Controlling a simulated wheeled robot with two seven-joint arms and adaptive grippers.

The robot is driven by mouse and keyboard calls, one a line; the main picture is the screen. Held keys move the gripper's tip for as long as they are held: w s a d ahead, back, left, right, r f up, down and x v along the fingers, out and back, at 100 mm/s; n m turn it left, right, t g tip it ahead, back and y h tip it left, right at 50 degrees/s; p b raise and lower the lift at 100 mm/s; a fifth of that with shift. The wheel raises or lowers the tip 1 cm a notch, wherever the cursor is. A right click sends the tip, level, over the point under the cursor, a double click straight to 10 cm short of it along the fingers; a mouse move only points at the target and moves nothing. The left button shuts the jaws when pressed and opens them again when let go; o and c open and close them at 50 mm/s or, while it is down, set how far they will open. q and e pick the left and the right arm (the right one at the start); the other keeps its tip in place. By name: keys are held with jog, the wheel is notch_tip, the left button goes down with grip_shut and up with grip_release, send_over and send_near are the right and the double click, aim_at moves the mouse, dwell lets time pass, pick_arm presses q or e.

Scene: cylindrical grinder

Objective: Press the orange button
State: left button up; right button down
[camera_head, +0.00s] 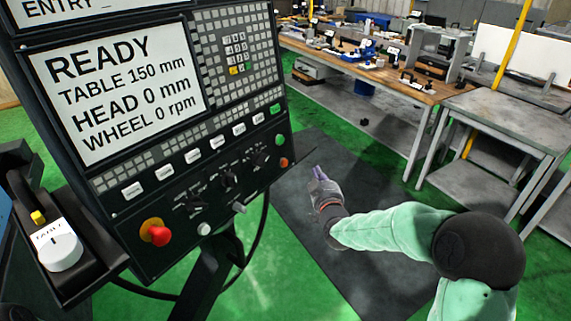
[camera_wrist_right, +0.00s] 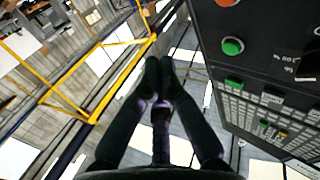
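The orange button (camera_head: 283,162) sits at the lower right corner of the dark control panel (camera_head: 185,212), just below a green button (camera_head: 279,140). In the right wrist view, an orange-red button (camera_wrist_right: 228,2) is cut off by the top edge, beside the green button (camera_wrist_right: 232,46). My right gripper (camera_head: 317,171) is to the right of the panel in the head view, apart from the orange button. In the right wrist view its fingertips (camera_wrist_right: 159,62) are together, with nothing seen between them. My left gripper is not in view.
A red knob on a yellow base (camera_head: 155,232) is low on the panel. The panel's screen (camera_head: 120,88) reads READY. A workbench (camera_head: 400,80) with tools stands at the back right. Open floor lies beside the panel.

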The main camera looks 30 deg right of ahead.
aim_at(284, 163)
jog(key=w+a+f, duration=0.1)
jog(key=w+a, duration=0.3)
jog(key=w, duration=0.3)
jog(key=shift+w+f+p, duration=0.3)
jog(key=shift+w, duration=0.1)
jog(key=shift+w, duration=0.1)
dwell(1.4)
jog(key=shift+w+a, duration=0.2)
jog(key=shift+w, duration=0.05)
jog(key=shift+w+a+f+b, duration=0.15)
jog(key=shift+w+b, duration=0.2)
jog(key=shift+b, duration=0.05)
dwell(0.8)
jog(key=shift+s, duration=0.15)
jog(key=shift+s+d, duration=0.35)
jog(key=shift+s, duration=0.2)
